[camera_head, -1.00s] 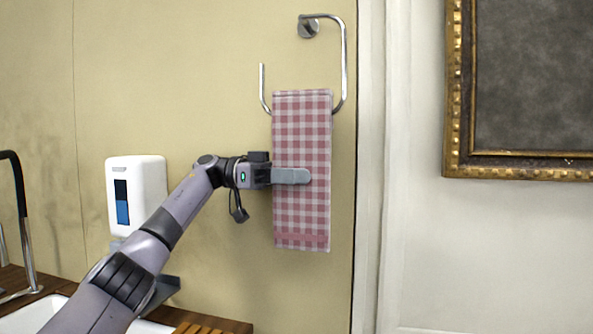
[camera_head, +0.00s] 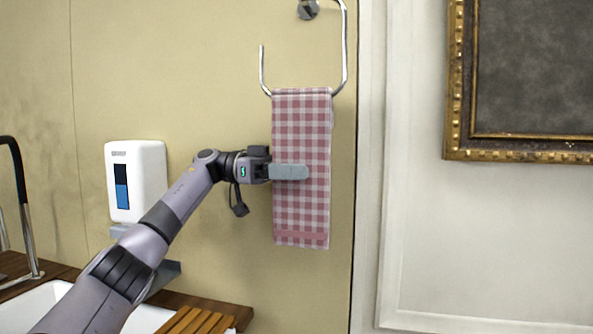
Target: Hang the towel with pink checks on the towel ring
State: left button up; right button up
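The pink-and-white checked towel (camera_head: 301,212) hangs straight down in front of the beige wall, its top fold at the lower bar of the towel ring (camera_head: 345,50). The ring is a chrome, open-sided loop, and its bar runs into the towel's top at both sides. The towel hides the middle of the bar, so I cannot tell how the cloth lies over it. My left gripper (camera_head: 290,172) reaches in from the left at the towel's mid-height. One grey finger lies across the front of the cloth; the other is hidden behind it. My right gripper is out of view.
A white soap dispenser (camera_head: 137,182) is on the wall at left, behind my arm. Below are a white sink (camera_head: 40,299), a black-and-chrome tap (camera_head: 22,200) and a wooden counter with a slatted board (camera_head: 197,320). A gilt-framed picture (camera_head: 456,90) hangs at right.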

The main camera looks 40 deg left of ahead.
pick_arm(q)
jog(key=shift+a, duration=0.1)
jog(key=p+v, duration=0.1)
jog(key=v, duration=0.6)
jog(key=shift+s, duration=0.1)
